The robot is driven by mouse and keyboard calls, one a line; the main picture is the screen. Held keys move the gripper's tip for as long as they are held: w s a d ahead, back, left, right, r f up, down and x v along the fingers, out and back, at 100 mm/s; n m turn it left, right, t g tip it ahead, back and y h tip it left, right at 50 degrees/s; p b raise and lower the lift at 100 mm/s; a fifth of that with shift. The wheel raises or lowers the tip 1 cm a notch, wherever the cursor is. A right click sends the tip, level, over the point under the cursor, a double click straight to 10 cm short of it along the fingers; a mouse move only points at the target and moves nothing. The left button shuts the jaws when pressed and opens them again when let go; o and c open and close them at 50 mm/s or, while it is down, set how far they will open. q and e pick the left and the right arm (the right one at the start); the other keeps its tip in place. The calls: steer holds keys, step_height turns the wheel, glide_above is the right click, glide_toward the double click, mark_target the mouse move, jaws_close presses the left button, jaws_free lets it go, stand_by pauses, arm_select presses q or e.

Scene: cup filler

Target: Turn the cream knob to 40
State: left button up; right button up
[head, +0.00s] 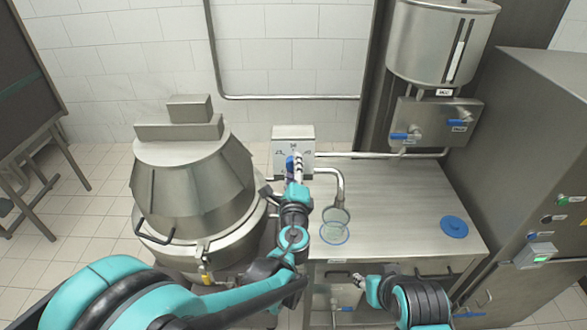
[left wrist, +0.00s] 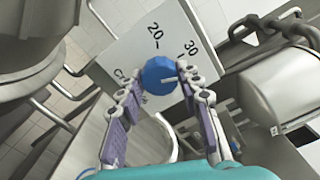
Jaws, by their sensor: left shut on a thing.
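The knob (left wrist: 160,76) is blue, with a short white line on its face pointing to the right in the left wrist view. It sits on a white dial plate (left wrist: 128,48) with the marks 20 and 30 showing and a label starting with C partly hidden. No mark 40 is visible. My left gripper (head: 292,166) is shut on the knob, one finger on each side. In the head view the dial box (head: 293,132) stands by the wall, and the gripper covers most of the knob. My right gripper (head: 364,290) is low, near the table's front edge; its opening is unclear.
A large steel vessel (head: 195,185) stands to the left. A pipe spout (head: 338,190) bends down over clear round cups (head: 334,233) on the steel table (head: 395,215). A blue disc (head: 454,227) lies at right, below a tank (head: 440,45) with blue-handled valves.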

arm_select(q)
steer(key=m, duration=0.7)
stand_by(0.6)
steer(key=shift+f, duration=0.1)
steer(key=o, duration=1.2)
steer(key=shift+c, duration=0.2)
steer(key=s, duration=1.2)
